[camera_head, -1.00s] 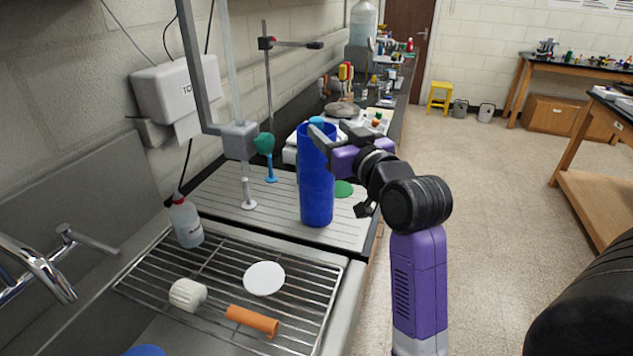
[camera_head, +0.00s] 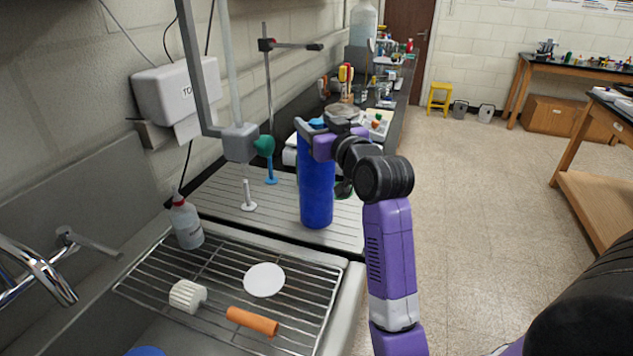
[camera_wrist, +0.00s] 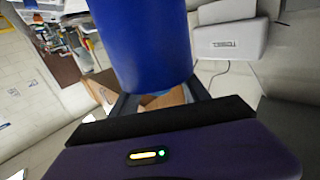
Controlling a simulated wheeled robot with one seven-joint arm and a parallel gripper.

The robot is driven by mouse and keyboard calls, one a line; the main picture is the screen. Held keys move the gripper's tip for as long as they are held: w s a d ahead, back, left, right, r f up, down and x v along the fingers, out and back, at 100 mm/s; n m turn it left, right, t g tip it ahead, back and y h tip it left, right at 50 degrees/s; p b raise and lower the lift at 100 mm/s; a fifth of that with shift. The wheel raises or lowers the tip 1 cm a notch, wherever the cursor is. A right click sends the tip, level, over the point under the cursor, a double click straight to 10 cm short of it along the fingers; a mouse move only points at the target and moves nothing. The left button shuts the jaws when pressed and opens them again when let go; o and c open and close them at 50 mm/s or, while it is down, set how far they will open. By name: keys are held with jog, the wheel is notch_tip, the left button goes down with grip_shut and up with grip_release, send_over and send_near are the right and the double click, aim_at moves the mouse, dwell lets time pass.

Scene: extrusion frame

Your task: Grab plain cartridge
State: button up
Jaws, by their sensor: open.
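A tall, smooth blue cylinder (camera_head: 316,190), the plainest cartridge-like thing here, stands upright on the grooved grey drainboard. My gripper (camera_head: 314,136) is at its upper end, level, reaching in from the right. One grey finger shows on the near side of the cylinder top; the far finger is mostly hidden. In the wrist view the blue cylinder (camera_wrist: 148,45) fills the upper middle, with my open fingers (camera_wrist: 160,98) to either side of it. I cannot tell whether they touch it.
A wire rack (camera_head: 215,310) over the sink holds a ribbed white piece (camera_head: 187,295), a white disc (camera_head: 264,280) and an orange cylinder (camera_head: 252,321). A bottle (camera_head: 186,224) stands left. A grey frame post (camera_head: 238,142) and small stands are left of the cylinder.

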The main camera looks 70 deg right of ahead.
grip_shut()
dwell(1.3)
